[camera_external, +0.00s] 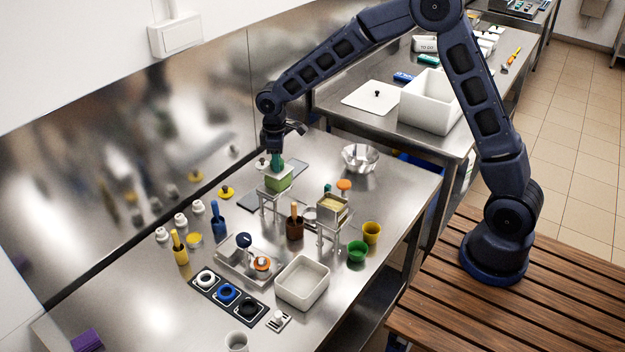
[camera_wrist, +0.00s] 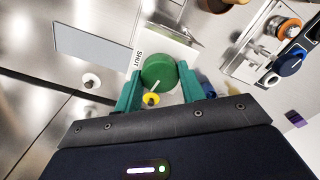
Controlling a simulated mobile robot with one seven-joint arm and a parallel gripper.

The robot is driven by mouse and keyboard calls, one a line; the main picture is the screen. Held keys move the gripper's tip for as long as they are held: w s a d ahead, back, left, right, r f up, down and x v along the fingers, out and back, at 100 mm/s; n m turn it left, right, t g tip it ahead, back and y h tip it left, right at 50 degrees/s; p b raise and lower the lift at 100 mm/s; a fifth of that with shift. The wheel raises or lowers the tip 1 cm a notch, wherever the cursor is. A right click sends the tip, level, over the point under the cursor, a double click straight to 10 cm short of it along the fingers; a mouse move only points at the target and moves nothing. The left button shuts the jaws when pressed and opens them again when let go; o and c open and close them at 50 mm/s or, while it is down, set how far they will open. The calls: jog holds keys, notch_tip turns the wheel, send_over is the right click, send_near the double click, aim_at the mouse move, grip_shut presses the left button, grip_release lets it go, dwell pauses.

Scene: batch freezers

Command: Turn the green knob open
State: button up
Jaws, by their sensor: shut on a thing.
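The round green knob (camera_wrist: 160,71) sits between the two teal fingers of my gripper (camera_wrist: 159,76) in the wrist view. The fingers are shut on its sides. A white line on the knob points toward the wrist side of the picture. A pale plate beside the knob (camera_wrist: 172,48) carries the word SHUT, at the knob's upper left. In the external view my gripper (camera_external: 276,161) points down onto the top of a small hopper with green contents (camera_external: 278,184) on a stand. The knob itself cannot be made out there.
A second hopper with yellowish contents (camera_external: 332,206) stands to the right. The front left of the table is mostly clear.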

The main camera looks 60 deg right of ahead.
jog(key=shift+n, duration=0.8)
jog(key=o, duration=1)
jog(key=shift+c, duration=0.2)
notch_tip(320, 180, up, 11)
